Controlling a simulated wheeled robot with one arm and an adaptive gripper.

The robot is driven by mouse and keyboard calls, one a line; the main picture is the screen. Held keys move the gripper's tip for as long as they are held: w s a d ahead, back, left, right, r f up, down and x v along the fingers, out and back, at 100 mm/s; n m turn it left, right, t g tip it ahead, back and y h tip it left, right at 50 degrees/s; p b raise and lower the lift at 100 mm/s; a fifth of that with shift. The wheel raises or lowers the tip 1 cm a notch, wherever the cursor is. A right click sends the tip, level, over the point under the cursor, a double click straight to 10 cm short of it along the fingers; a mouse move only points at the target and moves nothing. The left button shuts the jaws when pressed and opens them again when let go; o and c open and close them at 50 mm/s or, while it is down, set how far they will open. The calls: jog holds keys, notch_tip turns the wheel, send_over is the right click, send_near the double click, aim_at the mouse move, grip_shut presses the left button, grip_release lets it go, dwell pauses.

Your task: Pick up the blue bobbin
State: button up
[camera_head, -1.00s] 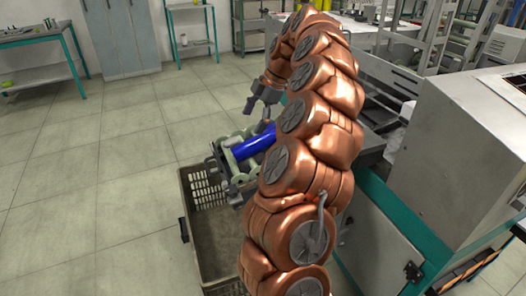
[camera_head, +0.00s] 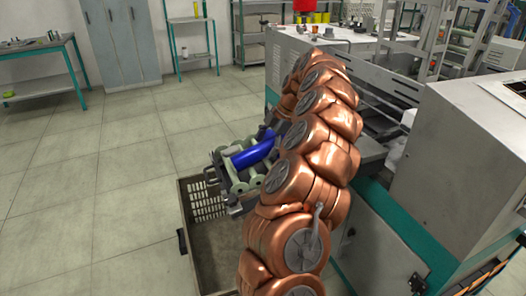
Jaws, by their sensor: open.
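The blue bobbin (camera_head: 254,154) lies tilted across a grey-green roller holder (camera_head: 231,172) at the side of the machine. Its upper right end is close to my copper arm, which hides what is there. My gripper is hidden behind my arm, so I cannot see its fingers or whether they touch the bobbin.
A brown plastic crate (camera_head: 196,245) stands on the floor below the holder and looks empty where it shows. The large grey and teal machine (camera_head: 470,140) fills the right side. A workbench (camera_head: 45,65) stands at the far left. The tiled floor on the left is clear.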

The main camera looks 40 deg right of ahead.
jog(key=shift+x, duration=1.05)
jog(key=c, duration=1.5)
jog(key=shift+o, duration=0.2)
